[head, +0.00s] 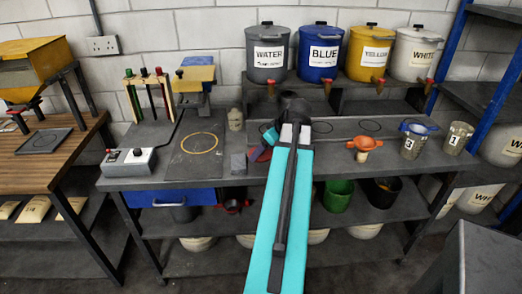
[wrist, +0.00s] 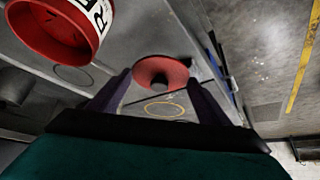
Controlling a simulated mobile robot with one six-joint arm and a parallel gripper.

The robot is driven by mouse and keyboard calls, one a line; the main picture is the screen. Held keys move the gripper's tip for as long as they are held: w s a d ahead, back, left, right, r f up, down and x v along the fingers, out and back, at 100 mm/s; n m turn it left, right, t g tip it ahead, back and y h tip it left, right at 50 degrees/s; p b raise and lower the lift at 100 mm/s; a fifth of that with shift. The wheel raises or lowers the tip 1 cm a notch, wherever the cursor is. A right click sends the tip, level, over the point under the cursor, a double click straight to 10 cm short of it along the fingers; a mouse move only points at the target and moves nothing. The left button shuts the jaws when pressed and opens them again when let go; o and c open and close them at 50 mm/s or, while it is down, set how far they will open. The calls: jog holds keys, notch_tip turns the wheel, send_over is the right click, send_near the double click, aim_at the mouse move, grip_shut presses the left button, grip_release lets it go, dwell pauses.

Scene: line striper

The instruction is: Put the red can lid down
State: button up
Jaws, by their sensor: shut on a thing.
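My gripper (wrist: 158,82) is shut on the red can lid (wrist: 176,70), a round red piece with a dark centre between the two dark fingers. It holds the lid above the bench, with a yellow ring marking (wrist: 165,109) beyond it in the wrist view. In the head view, a red patch that looks like the lid (head: 256,154) shows at the left of my teal arm, partly hidden. A red can with a white label reading "RE" (wrist: 98,14) fills the upper left of the wrist view. I cannot make that can out in the head view.
The yellow ring (head: 199,143) marks a clear dark mat on the bench. Right are an orange funnel (head: 364,146) and numbered cans (head: 411,145). Labelled paint tanks (head: 318,55) stand behind.

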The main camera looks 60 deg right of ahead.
jog(key=shift+w+d+f+p, duration=0.2)
jog(key=shift+w+d+p, duration=0.25)
jog(key=shift+w+d, duration=1)
jog(key=shift+f+p, duration=0.7)
jog(key=shift+f, duration=1.05)
jog(key=shift+f, duration=0.25)
jog(key=o, duration=1)
jog(key=shift+r, duration=0.2)
